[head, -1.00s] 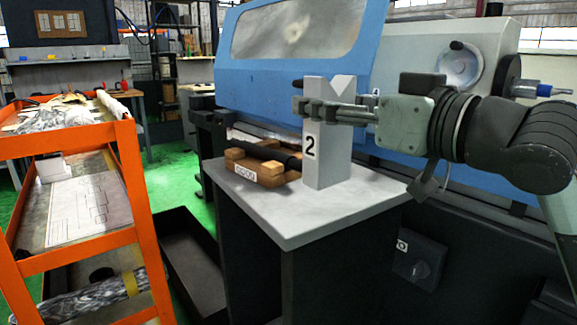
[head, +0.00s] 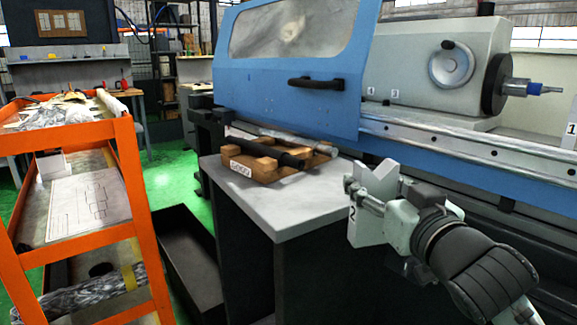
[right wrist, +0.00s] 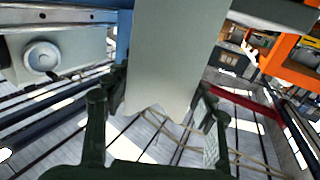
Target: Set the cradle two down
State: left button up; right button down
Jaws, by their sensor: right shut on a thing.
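Cradle two (head: 367,231) is a light grey block with a V notch in its top and a dark "2" on its side. In the head view it is right of the small grey table top (head: 300,212), in front of the blue grinder. My right gripper (head: 370,197) is shut on it just below the notch and seems to hold it in the air. In the right wrist view the cradle (right wrist: 174,50) fills the upper middle between the fingers (right wrist: 158,104). Its lower part is partly cut off or hidden. My left gripper is not in view.
A wooden holder (head: 262,172) with a dark bar lies on the table's back part; its front part is clear. The grinder's blue door (head: 300,65) has a black handle. A light piece marked "1" (head: 563,133) shows at the right edge. An orange cart (head: 130,175) stands left.

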jog(key=s+d+f+m+h, duration=0.1)
jog(key=s+f, duration=0.3)
jog(key=f, duration=0.7)
jog(key=s+d+f+m+h, duration=0.1)
jog(key=s+d+f+h, duration=0.1)
jog(key=f, duration=0.9)
jog(key=shift+s+d+h, duration=0.4)
jog(key=shift+s+d, duration=0.25)
jog(key=shift+s, duration=0.55)
jog(key=shift+t, duration=0.3)
